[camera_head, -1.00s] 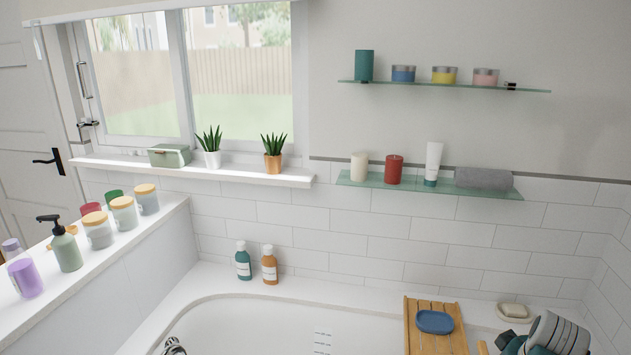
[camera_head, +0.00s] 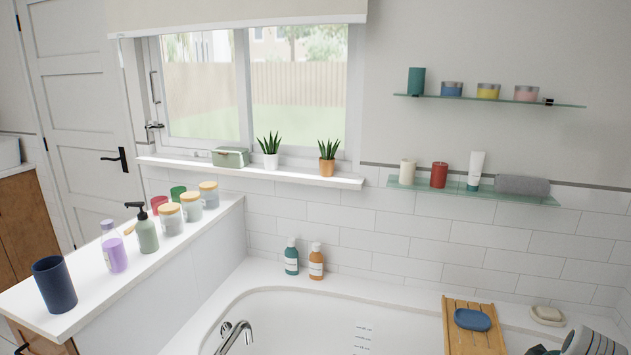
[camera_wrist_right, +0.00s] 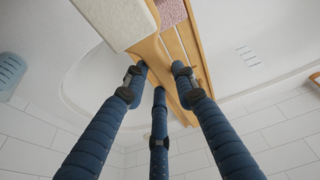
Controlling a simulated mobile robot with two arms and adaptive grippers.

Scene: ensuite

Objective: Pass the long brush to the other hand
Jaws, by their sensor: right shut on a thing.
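In the right wrist view, the long brush (camera_wrist_right: 118,22) has a pale bristle head and a wooden handle running down between my fingers. My right gripper (camera_wrist_right: 156,78) is shut on this handle, with the head beyond the fingertips. In the head view only a grey, striped part of my right arm shows at the bottom right corner; the brush and fingers are out of that picture. My left gripper is in neither view.
A wooden bath rack (camera_head: 460,335) with a blue dish (camera_head: 472,319) lies across the white tub (camera_head: 290,300). A soap dish (camera_head: 547,316) sits on the right ledge. A navy cup (camera_head: 54,284), a pump bottle (camera_head: 147,235) and several jars stand on the left ledge.

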